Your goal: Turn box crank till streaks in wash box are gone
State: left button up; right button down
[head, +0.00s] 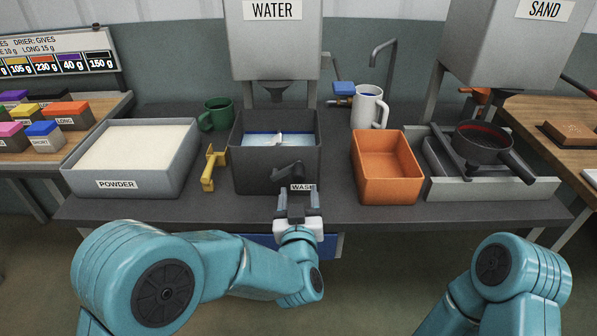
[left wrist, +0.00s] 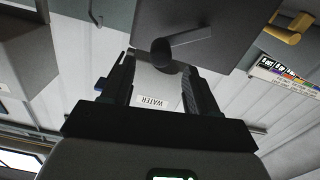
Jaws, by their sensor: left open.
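The dark grey wash box (head: 250,178) stands at the middle of the bench, its WASH label partly covered by my gripper. Inside it is pale bluish liquid (head: 262,138) with a whitish shape in the middle; I cannot tell streaks clearly. A black crank (head: 288,172) is on its front wall. My left gripper (head: 298,192) is open just in front of and below the crank. In the left wrist view the crank's round knob (left wrist: 163,51) shows between the tips of the open fingers (left wrist: 160,68); contact cannot be told. My right gripper is out of view.
A WATER hopper (head: 275,40) hangs above the wash box. A yellow-handled tool (head: 209,168) and a POWDER tray (head: 150,183) are left. An orange bin (head: 387,180), white mug (head: 368,107) and black pan (head: 482,143) are right. A green mug (head: 216,114) stands behind.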

aim_at(299, 181)
pick_arm(q)
jog(key=w, duration=0.7)
jog(key=shift+w+p, duration=0.35)
jog(key=shift+p, duration=0.05)
grip_shut()
